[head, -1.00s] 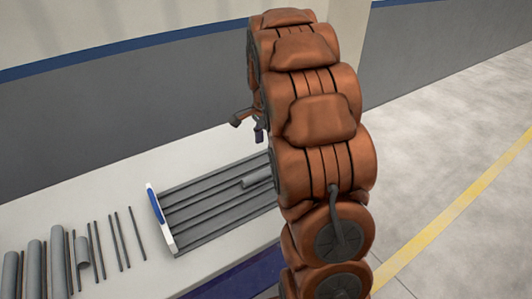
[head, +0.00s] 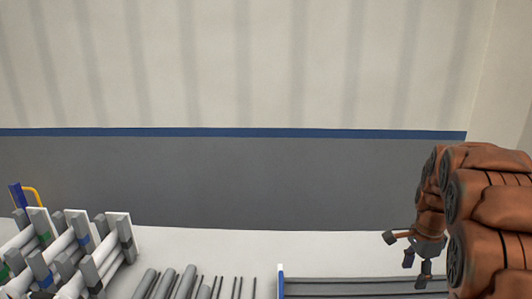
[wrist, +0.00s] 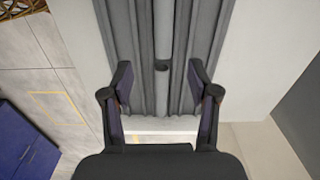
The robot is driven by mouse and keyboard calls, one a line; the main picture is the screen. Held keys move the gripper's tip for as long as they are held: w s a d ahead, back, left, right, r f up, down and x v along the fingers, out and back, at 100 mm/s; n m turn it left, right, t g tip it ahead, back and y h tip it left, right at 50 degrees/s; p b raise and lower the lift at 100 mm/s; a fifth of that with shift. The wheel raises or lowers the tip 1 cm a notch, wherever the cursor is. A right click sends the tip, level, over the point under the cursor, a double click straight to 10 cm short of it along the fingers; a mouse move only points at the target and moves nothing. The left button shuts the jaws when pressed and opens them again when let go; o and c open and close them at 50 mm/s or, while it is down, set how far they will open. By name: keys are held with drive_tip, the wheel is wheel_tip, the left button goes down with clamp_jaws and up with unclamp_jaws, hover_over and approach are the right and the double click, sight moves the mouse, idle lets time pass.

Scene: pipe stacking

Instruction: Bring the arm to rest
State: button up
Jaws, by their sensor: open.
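My arm (head: 490,215), in orange-brown covers, stands at the right edge of the head view. My gripper (head: 416,268) hangs down from it over the ribbed grey tray (head: 340,286). In the wrist view my gripper (wrist: 160,75) is open, with its two dark fingers spread apart and nothing between them. The gap in height between the fingers and the tray cannot be told.
Several grey pipes and thin rods (head: 187,283) lie on the white table (head: 250,243) left of the tray. A rack with white and grey bars (head: 75,250) stands at the far left. A grey wall (head: 230,180) rises behind. A blue block (wrist: 25,150) shows at lower left in the wrist view.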

drive_tip(key=s+a+r+n, duration=0.3)
drive_tip(key=s+a+n, duration=0.3)
drive_tip(key=a, duration=0.4)
drive_tip(key=s+a+f+n+g, duration=0.1)
drive_tip(key=s+a+n, duration=0.5)
drive_tip(key=s, duration=0.6)
drive_tip(key=s+a+f+n+g, duration=0.1)
drive_tip(key=s+a+n, duration=0.55)
drive_tip(key=s, duration=0.65)
wheel_tip(320, 180, up, 12)
drive_tip(key=w+p, duration=0.1)
drive_tip(key=p, duration=1.1)
drive_tip(key=shift+r, duration=0.25)
